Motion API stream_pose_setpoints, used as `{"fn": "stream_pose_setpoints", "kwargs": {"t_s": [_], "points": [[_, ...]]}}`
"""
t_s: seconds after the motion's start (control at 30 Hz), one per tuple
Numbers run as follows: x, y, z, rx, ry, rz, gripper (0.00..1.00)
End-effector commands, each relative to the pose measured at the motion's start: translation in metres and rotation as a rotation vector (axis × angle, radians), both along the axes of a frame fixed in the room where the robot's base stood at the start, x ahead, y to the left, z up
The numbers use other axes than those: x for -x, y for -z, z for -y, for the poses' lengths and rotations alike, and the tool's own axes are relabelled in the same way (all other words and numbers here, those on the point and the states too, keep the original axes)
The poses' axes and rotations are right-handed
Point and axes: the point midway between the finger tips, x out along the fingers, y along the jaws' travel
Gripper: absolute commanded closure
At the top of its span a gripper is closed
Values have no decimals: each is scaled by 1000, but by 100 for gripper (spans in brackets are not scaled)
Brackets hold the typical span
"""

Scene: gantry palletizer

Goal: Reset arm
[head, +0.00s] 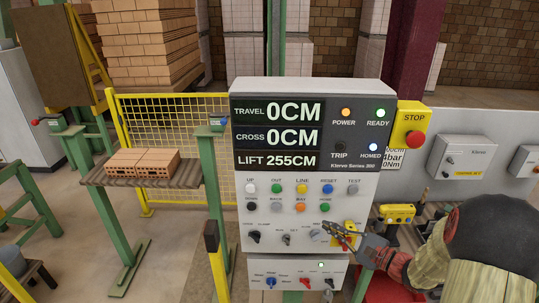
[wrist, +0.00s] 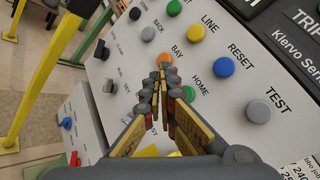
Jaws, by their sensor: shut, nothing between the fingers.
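My arm comes in from the lower right of the head view. My gripper (head: 348,236) is in front of the lower right part of the control panel (head: 300,218), near its row of knobs. In the wrist view my gripper (wrist: 160,72) is shut and empty. Its tips point toward the orange BAY button (wrist: 165,58) and overlap the area beside the green HOME button (wrist: 188,92). I cannot tell whether the tips touch the panel. The panel display (head: 278,135) reads travel 0CM, cross 0CM, lift 255CM. The READY (head: 380,113) and HOMED (head: 374,147) lamps are lit.
A red stop button (head: 414,139) on a yellow box sits at the panel's upper right. A lower switch box (head: 300,271) hangs below the panel. A table (head: 195,174) with bricks (head: 143,162) stands left, before a yellow fence (head: 178,108). Open floor shows at lower left.

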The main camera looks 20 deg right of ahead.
Motion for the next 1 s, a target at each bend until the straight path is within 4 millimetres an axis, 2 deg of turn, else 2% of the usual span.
{"fn": "stream_pose_setpoints", "kwargs": {"t_s": [0.07, 0.13, 0.23, 0.3, 0.47, 0.6, 0.7, 0.8, 0.9, 1.0], "points": [[0, 1, 0, -12, 3, -10, 100], [3, 11, -3, -19, -12, -58, 100], [22, 37, -24, -9, -86, -157, 100], [45, 55, -43, 23, -166, -244, 100], [107, 75, -85, 218, -390, -410, 100], [161, 85, -110, 487, -592, -504, 100], [195, 88, -115, 724, -720, -537, 100], [222, 86, -112, 997, -828, -534, 100], [238, 76, -105, 1271, -903, -489, 100], [246, 61, -102, 1527, -944, -406, 100]]}}
